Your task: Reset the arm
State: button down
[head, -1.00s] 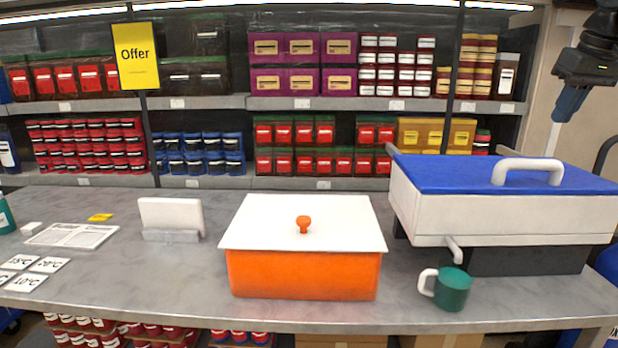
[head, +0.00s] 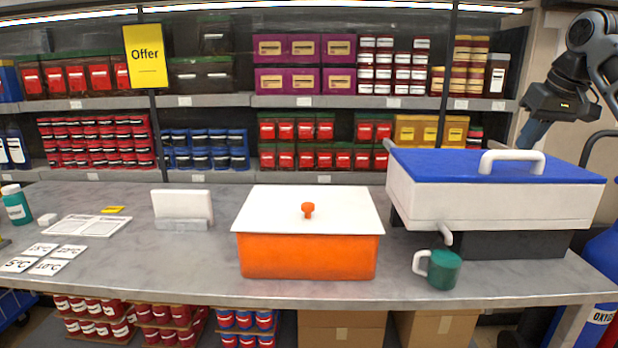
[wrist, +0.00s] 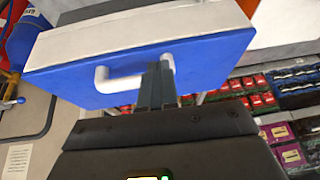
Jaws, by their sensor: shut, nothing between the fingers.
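My gripper (head: 530,134) hangs at the upper right of the head view, behind and above the blue-lidded white box (head: 590,196). In the wrist view my gripper (wrist: 160,68) has its two fingers together with nothing between them. The fingers overlap the white handle (wrist: 103,80) of the box's blue lid in that picture, but the head view shows my gripper apart from the handle. My arm comes in from the right edge.
An orange box (head: 308,256) with a white lid stands mid-counter. A green mug (head: 444,270) stands near the front edge. Cards (head: 48,267) and a green bottle (head: 16,207) are at the left. Stocked shelves (head: 320,102) line the back. A blue cylinder (head: 600,285) stands at right.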

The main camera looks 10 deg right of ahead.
jog(key=w+a+f+t+y, duration=0.1)
jog(key=w+a+f+t, duration=0.1)
jog(key=a+f, duration=0.85)
jog(key=w+a+f+t+y, duration=0.2)
jog(key=a+f, duration=0.5)
jog(key=f, duration=0.6)
jog(key=s+a+f+m+t, duration=0.1)
jog(key=s+a+f+t, duration=0.1)
jog(key=s+a+f, duration=1.05)
jog(key=s+a+f+t+h, duration=0.1)
jog(key=s+a+f, duration=0.25)
jog(key=s, duration=0.75)
jog(key=s+a+f+t+h, duration=0.15)
jog(key=s+a, duration=0.25)
jog(key=s, duration=0.6)
jog(key=s+d+r+n, duration=0.1)
jog(key=s+r, duration=0.5)
jog(key=s, duration=0.5)
jog(key=s+d+r+n+t, duration=0.1)
jog(key=s+r+n, duration=0.1)
jog(key=s+r, duration=0.5)
jog(key=v, duration=0.3)
jog(key=shift+s+f, duration=0.15)
jog(key=shift+s, duration=0.25)
